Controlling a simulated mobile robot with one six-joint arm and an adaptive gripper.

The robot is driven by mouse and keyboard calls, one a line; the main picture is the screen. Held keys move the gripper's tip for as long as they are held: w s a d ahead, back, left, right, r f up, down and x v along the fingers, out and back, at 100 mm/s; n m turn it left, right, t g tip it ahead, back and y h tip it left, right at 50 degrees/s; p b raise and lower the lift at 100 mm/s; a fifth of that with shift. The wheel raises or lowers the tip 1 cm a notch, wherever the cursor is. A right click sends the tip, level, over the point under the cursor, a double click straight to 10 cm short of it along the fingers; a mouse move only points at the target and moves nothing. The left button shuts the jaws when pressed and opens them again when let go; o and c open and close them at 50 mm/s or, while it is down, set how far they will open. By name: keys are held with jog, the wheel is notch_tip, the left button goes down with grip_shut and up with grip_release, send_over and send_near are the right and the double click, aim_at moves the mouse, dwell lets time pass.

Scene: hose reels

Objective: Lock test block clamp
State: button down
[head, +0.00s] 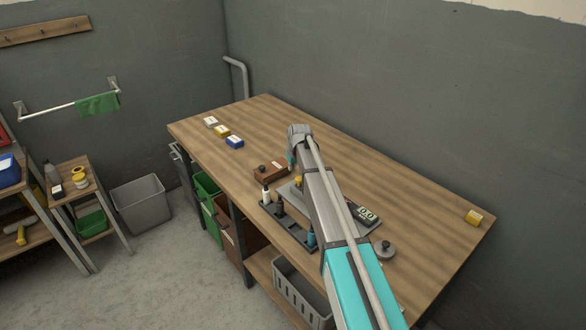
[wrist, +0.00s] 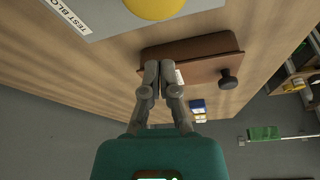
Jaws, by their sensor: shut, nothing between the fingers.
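A grey plate (wrist: 95,14) with a label reading "TEST BLO…" shows at the top of the wrist view, cut off by the frame. A round yellow part (wrist: 154,8) sits over it. In the head view the plate (head: 286,189) lies mid-bench with the yellow part (head: 298,181) on it, partly hidden by my arm. The clamp's locked state cannot be told. My gripper (wrist: 159,66) is shut and empty, its fingertips overlapping a brown block (wrist: 185,62) in the picture. I cannot tell whether they touch it. The head view hides the fingers.
The brown block (head: 270,173) has a dark knob (wrist: 227,79). A black tray with bottles (head: 287,225), a digital meter (head: 364,213) and a grey round weight (head: 385,249) are near the plate. A blue block (head: 234,141) lies further left.

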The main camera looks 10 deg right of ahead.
jog(key=s, duration=0.1)
jog(key=s+d, duration=0.1)
jog(key=s, duration=0.1)
jog(key=shift+s+d, duration=0.15)
jog(key=shift+s, duration=0.2)
jog(key=shift+s+d, duration=0.5)
jog(key=shift+s, duration=0.3)
jog(key=shift+s+d, duration=0.5)
jog(key=shift+s, duration=0.25)
jog(key=shift+w, duration=0.1)
